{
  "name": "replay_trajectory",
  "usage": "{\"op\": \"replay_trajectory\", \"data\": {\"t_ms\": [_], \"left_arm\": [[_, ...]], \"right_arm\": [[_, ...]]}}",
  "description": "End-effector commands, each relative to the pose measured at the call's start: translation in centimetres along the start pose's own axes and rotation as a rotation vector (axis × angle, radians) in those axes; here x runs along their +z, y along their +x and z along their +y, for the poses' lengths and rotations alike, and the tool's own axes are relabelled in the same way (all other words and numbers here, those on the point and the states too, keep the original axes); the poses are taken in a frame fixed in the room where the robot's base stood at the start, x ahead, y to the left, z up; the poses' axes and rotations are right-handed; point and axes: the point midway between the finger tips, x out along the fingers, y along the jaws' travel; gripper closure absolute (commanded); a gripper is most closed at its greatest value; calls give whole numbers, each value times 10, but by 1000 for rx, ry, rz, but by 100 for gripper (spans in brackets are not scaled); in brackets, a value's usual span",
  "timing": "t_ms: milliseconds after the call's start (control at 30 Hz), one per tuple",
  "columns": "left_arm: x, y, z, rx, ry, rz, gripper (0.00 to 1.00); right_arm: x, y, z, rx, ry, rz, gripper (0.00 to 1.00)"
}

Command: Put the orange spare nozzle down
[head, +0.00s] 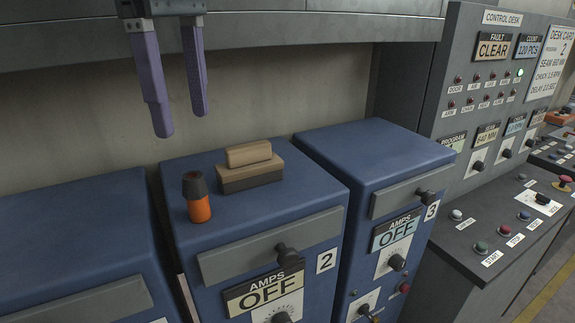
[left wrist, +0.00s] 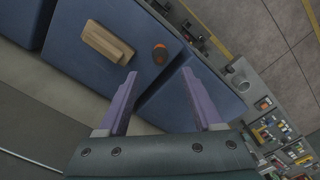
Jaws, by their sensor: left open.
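The orange spare nozzle (head: 200,208), with a dark grey upper part, stands upright on the blue top of cabinet 2 (head: 290,203), near its left side. It also shows in the left wrist view (left wrist: 160,55), just beyond the space between the fingertips. My left gripper (head: 182,123) hangs above and behind the nozzle, with its two purple fingers spread and nothing between them. The open fingers also show in the left wrist view (left wrist: 158,71). The gripper is clear of the nozzle. My right gripper is in neither view.
A brown and tan block (head: 250,172) lies on cabinet 2, right of the nozzle. Cabinet 3 (head: 375,150) stands to the right and another blue cabinet (head: 75,220) to the left. The control desk (head: 480,215) is at far right. The front of cabinet 2's top is bare.

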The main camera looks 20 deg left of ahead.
Motion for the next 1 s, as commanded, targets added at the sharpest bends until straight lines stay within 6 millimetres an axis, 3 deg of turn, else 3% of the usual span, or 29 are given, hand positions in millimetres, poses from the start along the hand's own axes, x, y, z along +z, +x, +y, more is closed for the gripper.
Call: {"op": "replay_trajectory", "data": {"t_ms": [300, 467, 700, 967, 1000], "left_arm": [[-3, 46, -1, -3, -2, 11, 33], [-4, 58, -1, -3, -2, 10, 33], [-6, 97, -1, -3, -1, 9, 33], [-5, 97, -1, -2, -1, 8, 33], [-5, 97, -1, -2, -1, 8, 36]], "right_arm": [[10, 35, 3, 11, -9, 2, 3], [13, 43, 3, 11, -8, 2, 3], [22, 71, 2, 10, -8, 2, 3], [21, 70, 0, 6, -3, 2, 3], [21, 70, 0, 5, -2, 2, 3]]}}
